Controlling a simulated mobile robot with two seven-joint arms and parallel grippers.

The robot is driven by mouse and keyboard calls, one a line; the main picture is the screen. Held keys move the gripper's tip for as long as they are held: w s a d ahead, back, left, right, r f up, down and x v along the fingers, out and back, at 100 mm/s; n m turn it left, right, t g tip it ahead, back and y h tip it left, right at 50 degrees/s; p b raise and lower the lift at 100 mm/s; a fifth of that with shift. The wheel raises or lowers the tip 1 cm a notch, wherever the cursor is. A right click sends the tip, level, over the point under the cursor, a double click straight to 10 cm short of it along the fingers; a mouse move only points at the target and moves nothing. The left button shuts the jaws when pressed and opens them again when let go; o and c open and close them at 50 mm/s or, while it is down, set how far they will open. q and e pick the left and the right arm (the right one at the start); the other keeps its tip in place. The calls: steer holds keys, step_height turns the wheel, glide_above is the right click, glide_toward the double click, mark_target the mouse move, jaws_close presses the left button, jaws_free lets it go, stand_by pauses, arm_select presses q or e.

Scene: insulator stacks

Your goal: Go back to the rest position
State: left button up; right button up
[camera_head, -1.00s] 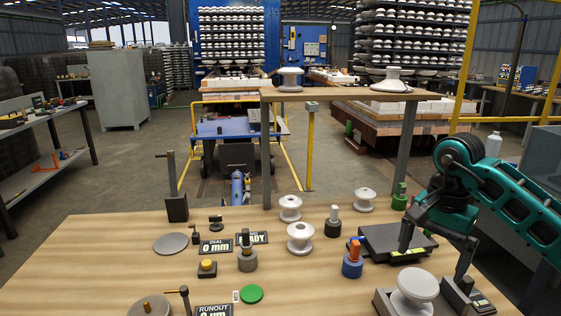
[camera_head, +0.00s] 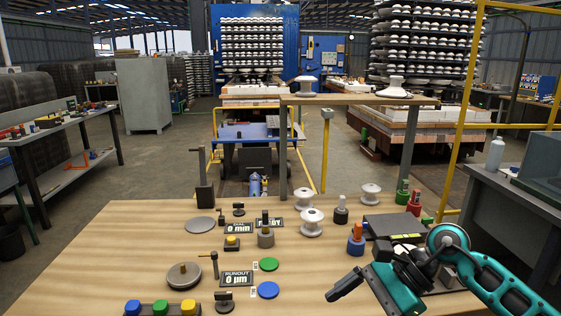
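My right arm comes in from the right edge, teal and dark. Its gripper (camera_head: 345,285) hangs low over the front right of the wooden table (camera_head: 130,235), seen from the side, pointing left. Its fingers overlap in this view, so the gap between them cannot be judged. No object shows in it. My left gripper is not in view. The arm covers much of the area right of the dark flat plate (camera_head: 393,226); the white insulator seen there before is largely hidden.
White insulators (camera_head: 311,222) and (camera_head: 370,193) stand mid-table. A blue-based peg (camera_head: 356,240), dial readouts (camera_head: 238,279), green (camera_head: 268,264) and blue (camera_head: 268,290) discs, and a button box (camera_head: 160,308) lie around. A raised shelf (camera_head: 355,99) stands behind.

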steer(key=s+a+r+m+t+y, duration=0.35)
steer(key=a+m+y, duration=0.5)
steer(key=m, duration=0.35)
steer(key=d+f+m+t+h+p, duration=0.1)
steer(key=d+f+m+t+h, duration=0.5)
steer(key=m, duration=1.1)
steer(key=d+f+m+t+h+p, duration=0.1)
steer(key=d+f+m+t+h, duration=0.6)
steer(key=m, duration=1)
steer(key=s+d+f+m+g+h, duration=0.1)
steer(key=s+f+m+g+h, duration=0.2)
steer(key=s+f+m, duration=0.6)
steer(key=shift+s+f+m+g, duration=0.3)
steer(key=shift+s+f+g, duration=0.3)
steer(key=shift+g, duration=0.25)
